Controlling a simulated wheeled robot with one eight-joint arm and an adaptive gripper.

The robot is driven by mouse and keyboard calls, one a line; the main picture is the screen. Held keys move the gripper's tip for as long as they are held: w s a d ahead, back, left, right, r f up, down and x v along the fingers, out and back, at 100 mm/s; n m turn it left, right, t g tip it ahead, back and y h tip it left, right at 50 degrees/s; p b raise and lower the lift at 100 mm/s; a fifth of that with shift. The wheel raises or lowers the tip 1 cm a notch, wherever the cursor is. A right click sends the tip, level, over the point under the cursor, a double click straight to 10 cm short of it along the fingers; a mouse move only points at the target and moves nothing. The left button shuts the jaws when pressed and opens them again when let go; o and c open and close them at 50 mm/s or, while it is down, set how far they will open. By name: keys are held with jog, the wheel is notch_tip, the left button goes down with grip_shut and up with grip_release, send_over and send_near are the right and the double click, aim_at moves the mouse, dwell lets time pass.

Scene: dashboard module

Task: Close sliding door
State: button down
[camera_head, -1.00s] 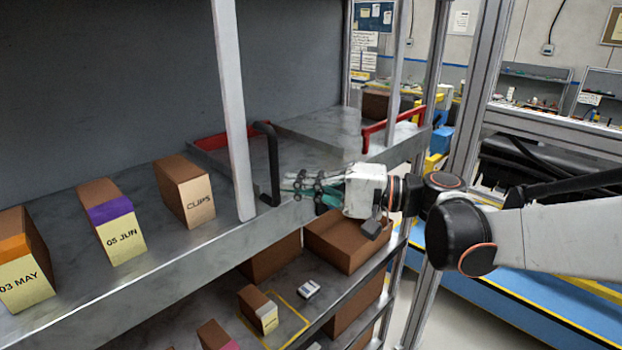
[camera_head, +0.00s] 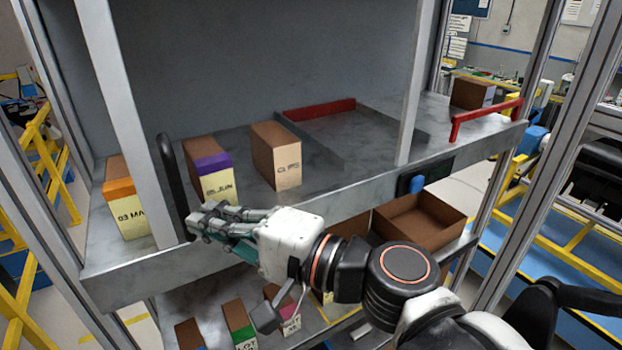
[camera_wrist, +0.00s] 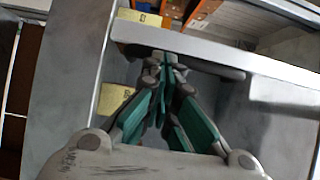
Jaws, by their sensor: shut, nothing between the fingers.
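The sliding door's pale upright (camera_head: 115,110) stands at the left of the shelf front in the head view. Its black vertical bar handle (camera_head: 172,180) is just right of that upright, in front of the gap between the orange-topped and purple-topped boxes. My gripper (camera_head: 192,222) is shut and empty, its fingertips at the right side of the handle's lower end. I cannot tell for certain whether they touch. In the wrist view, my gripper (camera_wrist: 165,70) has its fingers together beside the dark handle (camera_wrist: 215,70), with the pale upright (camera_wrist: 190,45) beyond.
The orange-topped box (camera_head: 125,200), purple-topped box (camera_head: 210,178) and clips box (camera_head: 277,155) stand on the grey shelf. Another pale upright (camera_head: 412,80) stands to the right. An open brown box (camera_head: 418,218) and smaller boxes sit on the lower shelf.

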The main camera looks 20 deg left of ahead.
jog(key=s+a, duration=0.8)
jog(key=s, duration=0.2)
jog(key=shift+b, duration=0.3)
jog(key=shift+w+d, duration=0.1)
jog(key=shift+w, duration=0.05)
